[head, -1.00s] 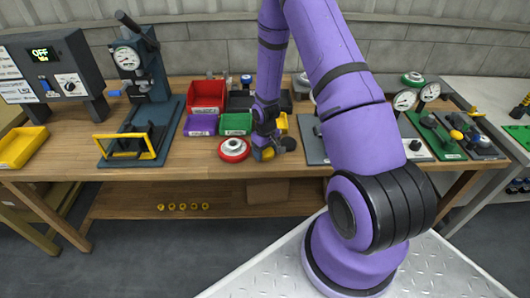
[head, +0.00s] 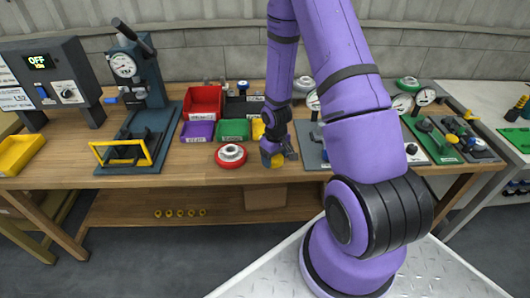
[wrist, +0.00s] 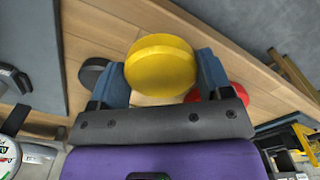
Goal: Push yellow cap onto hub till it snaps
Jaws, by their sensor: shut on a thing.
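The yellow cap (wrist: 160,66) is clamped between the two blue fingers of my gripper (wrist: 164,76) in the wrist view. In the head view my gripper (head: 278,154) holds the cap (head: 278,161) low over the front of the bench. A red wheel with a grey hub (head: 231,155) lies on the bench just left of my gripper. The cap is apart from it. In the wrist view only a bit of red (wrist: 236,92) shows behind the right finger; the hub's top is hidden there.
Red (head: 202,101), purple (head: 197,131) and green (head: 233,129) bins stand behind the wheel. A press (head: 140,95) with a yellow guard stands left. Gauge and lever fixtures (head: 445,135) stand right. The bench front (head: 190,165) left of the wheel is clear.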

